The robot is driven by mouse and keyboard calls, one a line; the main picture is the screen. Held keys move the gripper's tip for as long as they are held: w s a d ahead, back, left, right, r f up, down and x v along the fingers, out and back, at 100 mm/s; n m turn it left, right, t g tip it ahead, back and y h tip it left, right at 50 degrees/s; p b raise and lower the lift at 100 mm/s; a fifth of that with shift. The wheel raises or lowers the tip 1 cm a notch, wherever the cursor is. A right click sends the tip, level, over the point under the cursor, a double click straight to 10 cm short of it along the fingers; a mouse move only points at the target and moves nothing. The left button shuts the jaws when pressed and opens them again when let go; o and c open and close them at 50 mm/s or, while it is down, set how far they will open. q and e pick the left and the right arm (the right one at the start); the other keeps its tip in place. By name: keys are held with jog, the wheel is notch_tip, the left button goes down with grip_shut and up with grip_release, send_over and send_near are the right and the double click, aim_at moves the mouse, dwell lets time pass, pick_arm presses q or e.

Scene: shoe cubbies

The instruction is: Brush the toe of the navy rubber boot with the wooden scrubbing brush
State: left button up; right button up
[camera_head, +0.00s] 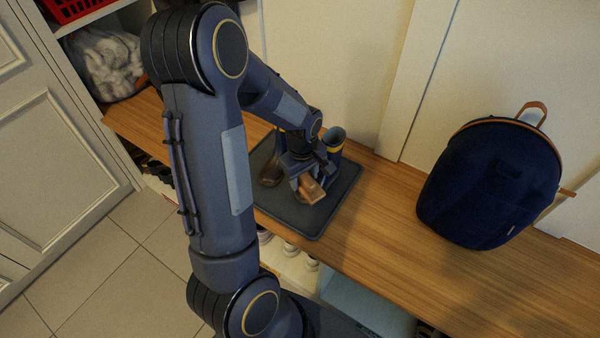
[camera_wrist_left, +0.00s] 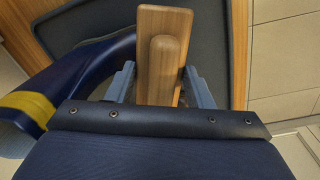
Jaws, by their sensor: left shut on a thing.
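The wooden scrubbing brush (camera_head: 311,189) is held in my left gripper (camera_head: 303,172) above the dark mat. In the left wrist view the brush (camera_wrist_left: 163,22) lies between the two fingers of the gripper (camera_wrist_left: 160,86), its raised wooden middle facing the camera; its bristles are hidden. The navy rubber boot (camera_head: 335,139), with a yellow band, stands on the mat behind the gripper, partly hidden. In the left wrist view the boot (camera_wrist_left: 85,69) is at left, its toe close beside the brush's left edge. I cannot tell whether they touch. My right gripper is not in view.
The dark mat (camera_head: 318,222) lies on a wooden bench top (camera_head: 375,225). A brown shoe (camera_head: 270,173) is left of the gripper. A navy backpack (camera_head: 490,185) stands at right. Bare bench lies between mat and backpack. Shoes (camera_head: 291,249) sit in cubbies below.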

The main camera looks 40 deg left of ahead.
pick_arm(q)
jog(key=shift+d, duration=1.4)
jog(key=shift+c, duration=0.3)
jog(key=shift+w+a+f, duration=0.1)
jog(key=shift+a+f, duration=0.05)
jog(key=shift+a, duration=2.35)
jog(key=shift+d, duration=1.2)
jog(key=r+p, duration=0.7)
jog(key=r, duration=0.1)
jog(key=shift+s+r+p, duration=0.15)
jog(key=shift+s+p, duration=0.15)
jog(key=shift+p, duration=0.05)
